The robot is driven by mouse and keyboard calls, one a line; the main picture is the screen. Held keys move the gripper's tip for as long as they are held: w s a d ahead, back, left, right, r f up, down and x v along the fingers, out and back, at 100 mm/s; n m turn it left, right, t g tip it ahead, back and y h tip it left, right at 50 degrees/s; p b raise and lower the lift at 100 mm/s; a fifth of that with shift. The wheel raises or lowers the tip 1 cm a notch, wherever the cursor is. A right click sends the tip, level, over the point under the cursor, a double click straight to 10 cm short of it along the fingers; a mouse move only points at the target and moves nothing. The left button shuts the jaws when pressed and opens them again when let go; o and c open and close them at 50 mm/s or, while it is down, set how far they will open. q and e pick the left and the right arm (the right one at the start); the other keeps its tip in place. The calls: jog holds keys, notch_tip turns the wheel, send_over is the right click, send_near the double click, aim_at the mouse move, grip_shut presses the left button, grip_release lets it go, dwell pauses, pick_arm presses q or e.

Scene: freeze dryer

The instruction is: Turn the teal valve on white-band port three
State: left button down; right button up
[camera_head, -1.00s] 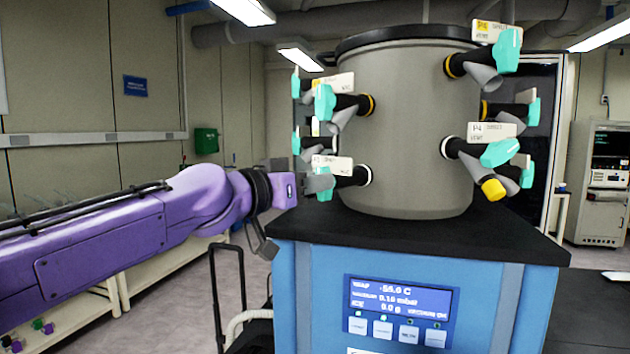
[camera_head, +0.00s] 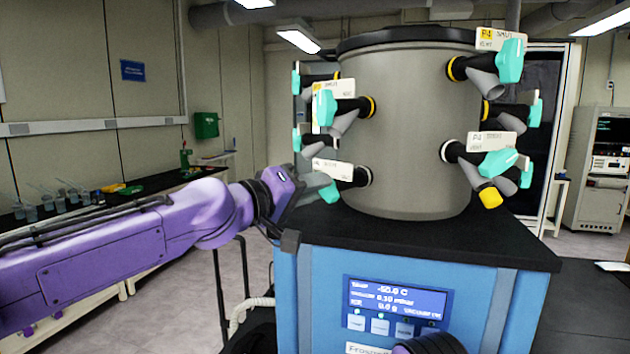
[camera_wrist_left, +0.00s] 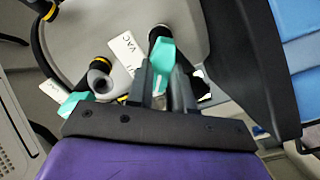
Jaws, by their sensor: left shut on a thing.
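The teal valve (camera_head: 330,192) sits on the lower-left port of the grey drum (camera_head: 408,125). That port has a white band (camera_head: 366,176) and a white tag (camera_head: 332,168), whose print is too small to read surely in the head view. My left gripper (camera_head: 317,190) reaches it from the left and is shut on the teal handle, which is tilted. In the left wrist view the handle (camera_wrist_left: 161,54) stands between the two fingers (camera_wrist_left: 163,84), beside a tag reading VAC (camera_wrist_left: 124,50). The gripper hides part of the handle.
A yellow-banded port with a teal valve (camera_head: 325,103) is just above. More teal-valved ports are on the right, one with a yellow cap (camera_head: 490,198). The black top (camera_head: 420,236) of the blue cabinet (camera_head: 490,300) lies below. A side bench (camera_head: 150,187) holds beakers at left.

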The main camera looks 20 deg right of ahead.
pick_arm(q)
jog(key=shift+n, duration=0.6)
jog(key=shift+p, duration=0.3)
jog(key=shift+f, duration=0.1)
jog(key=c, duration=1)
grip_release()
jog(key=b+v, duration=0.4)
jog(key=v, duration=0.6)
jog(key=shift+s+a, duration=0.2)
jog(key=shift+a, duration=0.05)
